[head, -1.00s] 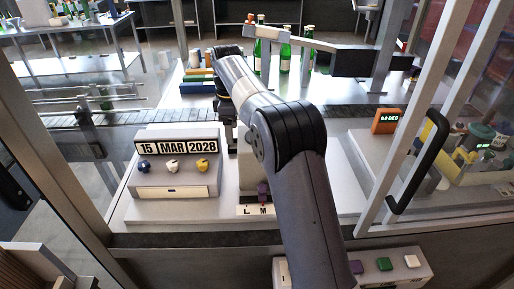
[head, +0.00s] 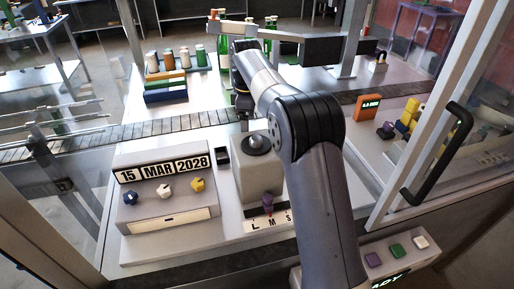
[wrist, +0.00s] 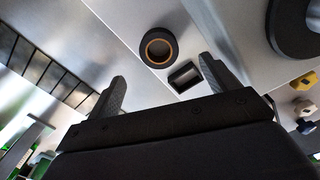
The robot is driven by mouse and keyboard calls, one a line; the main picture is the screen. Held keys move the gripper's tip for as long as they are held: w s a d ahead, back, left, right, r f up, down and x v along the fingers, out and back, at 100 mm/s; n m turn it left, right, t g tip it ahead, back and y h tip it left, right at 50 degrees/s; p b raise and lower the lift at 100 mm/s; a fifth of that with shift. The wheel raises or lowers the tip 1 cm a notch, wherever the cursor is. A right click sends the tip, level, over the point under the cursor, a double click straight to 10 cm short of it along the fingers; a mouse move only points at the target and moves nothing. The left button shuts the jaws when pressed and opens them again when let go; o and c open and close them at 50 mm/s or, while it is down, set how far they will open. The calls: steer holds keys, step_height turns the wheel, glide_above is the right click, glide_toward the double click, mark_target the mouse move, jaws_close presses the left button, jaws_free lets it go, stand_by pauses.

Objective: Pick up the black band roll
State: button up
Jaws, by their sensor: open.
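The black band roll (wrist: 158,47), a dark ring with an orange-brown core, lies on the pale metal surface in the wrist view. My gripper (wrist: 162,69) is open and empty. Its two fingers point toward the roll, which appears between and a little beyond the fingertips. I cannot tell the remaining height. In the head view my gripper (head: 243,104) is small and mostly behind my arm, and I cannot make out the roll there.
A small black rectangular frame (wrist: 185,77) lies close to the roll, near one finger. A grey block with a dark round top (head: 257,143) stands beside it. The date panel (head: 165,170) is at left, the conveyor (head: 150,128) behind. A glass door frames the right.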

steer(key=f, duration=0.2)
steer(key=a+f, duration=0.1)
steer(key=shift+f, duration=0.35)
steer(key=shift+w+d+f+p, duration=0.15)
steer(key=shift+f+p, duration=0.25)
steer(key=shift+f, duration=1)
steer(key=shift+w+d+f+p, duration=0.1)
steer(key=shift+f+p, duration=0.25)
steer(key=shift+f, duration=1.05)
steer(key=c, duration=1.1)
